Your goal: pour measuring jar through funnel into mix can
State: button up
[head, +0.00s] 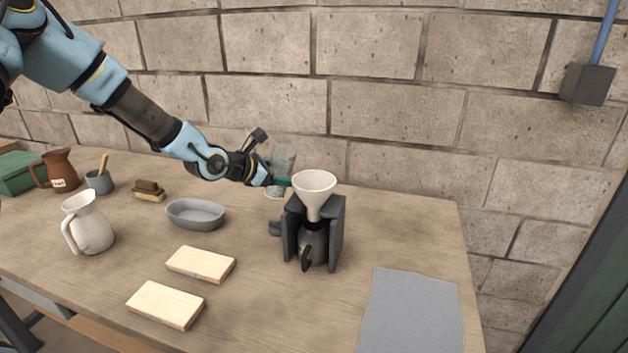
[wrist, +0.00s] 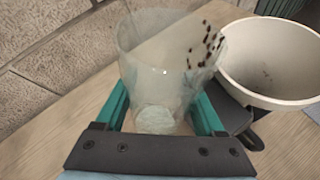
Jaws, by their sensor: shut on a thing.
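My gripper (head: 277,181) is shut on the clear glass measuring jar (head: 284,158), with its teal fingers on both sides. The jar is just left of and behind the white funnel (head: 315,187) and looks close to upright. In the wrist view the jar (wrist: 160,60) has dark specks on its right side, towards the funnel (wrist: 275,60); I cannot tell if they are contents or markings. A few small dark specks show inside the funnel. The funnel stands in the mouth of the dark grey mix can (head: 313,245), which sits in a dark holder (head: 337,225).
A grey oval dish (head: 195,215), two pale wooden blocks (head: 200,264), a white jug (head: 87,223), a brush (head: 148,191), a grey cup (head: 99,182) and a brown jug (head: 57,170) stand left. A grey mat (head: 412,312) lies front right. A block wall stands behind.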

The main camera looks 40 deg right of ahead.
jog(key=shift+w+a+f+n+g+h, duration=0.1)
jog(key=shift+w+f+n+g+h, duration=0.25)
jog(key=shift+f+n, duration=0.25)
jog(key=shift+w+r+n+g, duration=0.1)
jog(key=shift+n+g, duration=0.25)
jog(key=shift+n, duration=0.05)
jog(key=shift+w+r+h, duration=0.1)
jog(key=shift+h, duration=0.15)
dwell(1.2)
